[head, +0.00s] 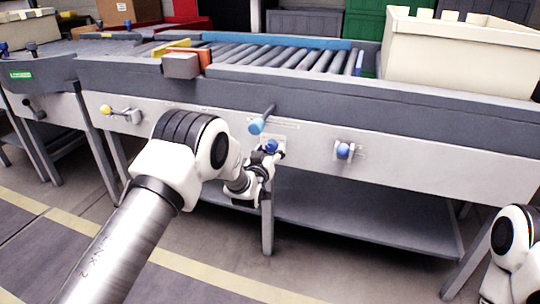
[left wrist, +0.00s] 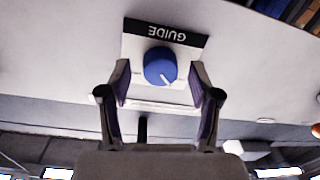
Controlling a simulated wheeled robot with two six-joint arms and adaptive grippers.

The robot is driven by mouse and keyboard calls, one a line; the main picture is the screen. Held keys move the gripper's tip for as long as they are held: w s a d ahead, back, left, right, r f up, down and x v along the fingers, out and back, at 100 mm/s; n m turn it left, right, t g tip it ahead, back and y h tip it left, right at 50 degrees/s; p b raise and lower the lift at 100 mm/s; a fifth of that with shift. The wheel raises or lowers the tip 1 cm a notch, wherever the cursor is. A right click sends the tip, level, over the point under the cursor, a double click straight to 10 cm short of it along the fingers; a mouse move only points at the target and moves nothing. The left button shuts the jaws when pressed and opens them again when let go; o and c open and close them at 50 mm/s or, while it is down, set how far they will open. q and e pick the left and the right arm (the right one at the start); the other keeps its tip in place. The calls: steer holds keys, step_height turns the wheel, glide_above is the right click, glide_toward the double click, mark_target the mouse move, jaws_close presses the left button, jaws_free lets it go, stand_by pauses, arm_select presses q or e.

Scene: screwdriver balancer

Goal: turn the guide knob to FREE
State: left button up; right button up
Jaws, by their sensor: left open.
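The guide knob (left wrist: 160,66) is round and blue with a white pointer line. It sits on a light plate with a black GUIDE label (left wrist: 165,33), upside down in the left wrist view. The pointer line slants toward the lower right there. No FREE mark is legible. My left gripper (left wrist: 161,84) is open, with one finger on each side of the knob and visible gaps between. In the head view the knob (head: 271,146) shows just above my left gripper (head: 264,163), at the conveyor's front panel. My right gripper is out of view; only part of that arm shows.
A blue-tipped lever (head: 257,126) sticks out just above the knob. Another blue knob (head: 344,150) is to the right, and a yellow-tipped handle (head: 107,110) to the left. A cream crate (head: 460,60) stands on the conveyor. A grey shelf (head: 350,222) lies below.

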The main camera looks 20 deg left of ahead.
arm_select(q)
steer(key=shift+w, duration=0.3)
steer(key=c, duration=1.1)
steer(key=shift+c, duration=0.2)
steer(key=shift+m, duration=0.3)
steer(key=m+p, duration=0.1)
steer(key=m, duration=0.2)
steer(key=m+p, duration=0.1)
steer(key=m, duration=0.7)
steer(key=m+p, duration=0.1)
steer(key=m, duration=0.1)
steer(key=shift+m+t+h, duration=0.3)
steer(key=shift+m+h, duration=0.1)
steer(key=shift+f+m, duration=0.15)
steer(key=shift+m, duration=2.05)
